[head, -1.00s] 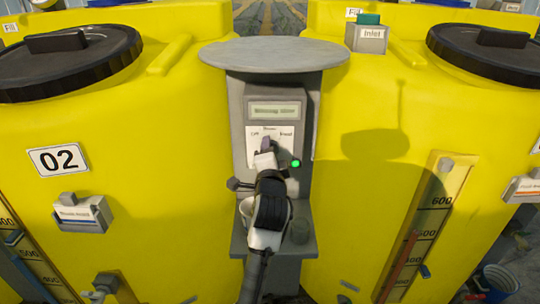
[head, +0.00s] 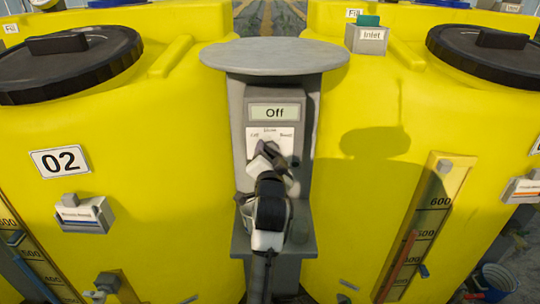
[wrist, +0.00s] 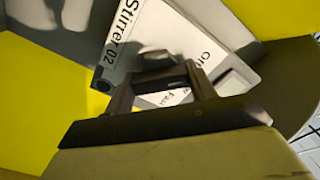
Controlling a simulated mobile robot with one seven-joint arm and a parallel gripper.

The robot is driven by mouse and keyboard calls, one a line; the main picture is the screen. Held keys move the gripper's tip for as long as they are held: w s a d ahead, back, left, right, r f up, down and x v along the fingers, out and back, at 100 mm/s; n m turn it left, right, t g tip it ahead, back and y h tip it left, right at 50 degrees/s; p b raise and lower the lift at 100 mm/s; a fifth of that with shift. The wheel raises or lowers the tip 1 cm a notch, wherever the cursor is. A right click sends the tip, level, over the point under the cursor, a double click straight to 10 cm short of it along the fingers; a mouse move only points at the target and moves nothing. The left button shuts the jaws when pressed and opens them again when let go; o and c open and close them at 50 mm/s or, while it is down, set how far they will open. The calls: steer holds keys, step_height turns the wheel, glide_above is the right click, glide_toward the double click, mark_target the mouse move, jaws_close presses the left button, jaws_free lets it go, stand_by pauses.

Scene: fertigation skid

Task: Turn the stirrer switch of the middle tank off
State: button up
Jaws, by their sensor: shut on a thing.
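The grey stirrer control box (head: 311,120) stands on a post between two yellow tanks. Its display (head: 275,112) reads "Off". Below it, a white dial plate (head: 286,135) has small markings, with one at the left that looks like "Off". My gripper (head: 267,151) is shut on the stirrer switch in front of this plate and hides most of the switch. In the wrist view, my gripper (wrist: 160,85) lies against the plate (wrist: 150,40), which is marked "Stirrer 02". The left tank (head: 160,130) bears the sign "02" (head: 59,161).
A round grey top (head: 273,54) overhangs the control box. A grey ledge (head: 300,245) sits below it. Level gauges (head: 430,220) and small labelled boxes (head: 84,214) stick out from the tanks on both sides. A bucket (head: 497,280) stands at the lower right.

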stand_by(0.3)
steer(key=o, duration=1)
steer(key=shift+s, duration=0.1)
steer(key=shift+s+r+p, duration=0.1)
steer(key=shift+s+p, duration=3.55)
steer(key=shift+s, duration=3.1)
